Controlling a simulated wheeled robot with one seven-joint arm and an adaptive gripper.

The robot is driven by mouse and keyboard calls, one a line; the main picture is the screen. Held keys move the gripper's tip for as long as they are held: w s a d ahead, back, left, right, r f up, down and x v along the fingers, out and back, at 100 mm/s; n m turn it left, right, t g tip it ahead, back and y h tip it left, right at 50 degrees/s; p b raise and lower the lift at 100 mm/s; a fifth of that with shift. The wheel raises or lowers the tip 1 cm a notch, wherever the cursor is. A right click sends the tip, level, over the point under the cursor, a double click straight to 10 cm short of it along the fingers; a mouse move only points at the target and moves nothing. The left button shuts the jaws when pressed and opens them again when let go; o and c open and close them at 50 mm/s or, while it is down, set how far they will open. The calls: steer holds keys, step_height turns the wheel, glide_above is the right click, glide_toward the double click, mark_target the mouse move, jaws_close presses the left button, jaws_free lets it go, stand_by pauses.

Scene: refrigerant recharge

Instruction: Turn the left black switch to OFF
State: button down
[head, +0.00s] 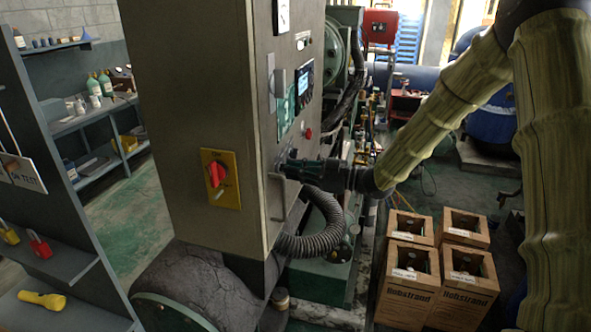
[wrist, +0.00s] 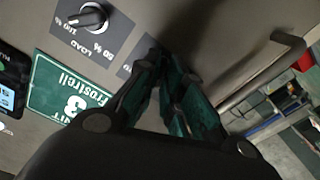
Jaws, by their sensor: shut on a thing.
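My gripper (head: 290,167) is at the side face of the grey cabinet (head: 190,80), its fingers reaching to the panel beside a metal handle. In the wrist view the fingers (wrist: 167,58) are close together over a dark label plate (wrist: 136,62). They are shut on the left black switch, which they hide, so its setting cannot be read. Another black switch (wrist: 93,18), on a plate marked LOAD, 50 % and 100 %, is uncovered in the wrist view and apart from my fingers.
The bar handle (wrist: 262,75) stands out from the panel close to my fingers. A green Frostrell sign (wrist: 68,88) is near. A red rotary switch on a yellow plate (head: 220,178) is on the adjoining face. A corrugated hose (head: 312,240) hangs below; cardboard boxes (head: 405,270) stand on the floor.

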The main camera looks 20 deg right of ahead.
steer(key=shift+r+m+p, duration=0.2)
steer(key=shift+m+p, duration=1.5)
steer(key=shift+p, duration=0.25)
steer(key=c, duration=1.6)
jaws_free()
steer(key=shift+f, duration=0.1)
steer(key=shift+d, duration=0.1)
steer(key=shift+p+v, duration=0.7)
steer(key=shift+v, duration=3.75)
steer(key=shift+s+f, duration=0.1)
